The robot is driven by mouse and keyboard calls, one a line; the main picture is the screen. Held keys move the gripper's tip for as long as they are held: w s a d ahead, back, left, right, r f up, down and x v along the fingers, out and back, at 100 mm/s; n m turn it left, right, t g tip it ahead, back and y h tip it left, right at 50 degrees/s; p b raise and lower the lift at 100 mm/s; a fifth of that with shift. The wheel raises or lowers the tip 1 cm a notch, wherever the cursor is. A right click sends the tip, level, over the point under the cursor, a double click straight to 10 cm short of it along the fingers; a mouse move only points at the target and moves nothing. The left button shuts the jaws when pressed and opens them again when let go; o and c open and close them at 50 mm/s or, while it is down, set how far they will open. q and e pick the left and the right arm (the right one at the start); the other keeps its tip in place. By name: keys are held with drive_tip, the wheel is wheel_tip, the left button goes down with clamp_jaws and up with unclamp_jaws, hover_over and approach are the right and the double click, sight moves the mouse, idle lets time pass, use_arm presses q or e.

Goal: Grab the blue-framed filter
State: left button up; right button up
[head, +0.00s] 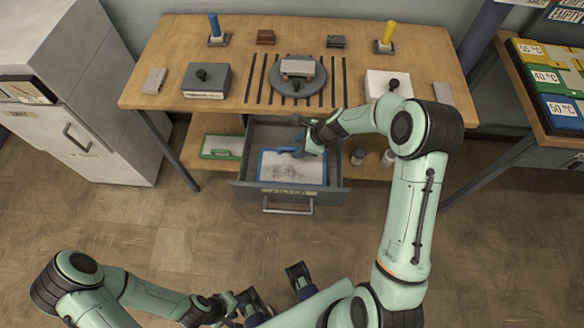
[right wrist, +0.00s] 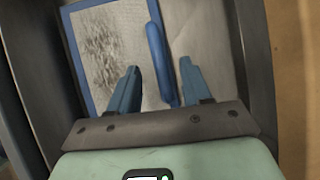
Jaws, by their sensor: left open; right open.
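The blue-framed filter (head: 290,178) lies flat in the open drawer (head: 340,183). It has a pale, dirt-marked panel and also shows in the right wrist view (right wrist: 105,55). A raised blue bar (right wrist: 157,50) stands out over the panel, looking like its handle. My right gripper (head: 300,149) is open over the far part of the filter. In the right wrist view, its two fingers (right wrist: 160,66) are on either side of the blue bar, with gaps showing. My left gripper (head: 276,292) is open and empty, low in the head view, away from the drawer.
The drawer hangs under a wooden workbench (head: 240,40) and has a front handle (head: 288,210). The drawer walls stand close around the filter. A green-framed piece (head: 221,147) lies on the shelf to the left, and small jars (head: 358,156) stand to the right.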

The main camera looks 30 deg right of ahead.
drive_tip(key=shift+x, duration=0.95)
clamp_jaws()
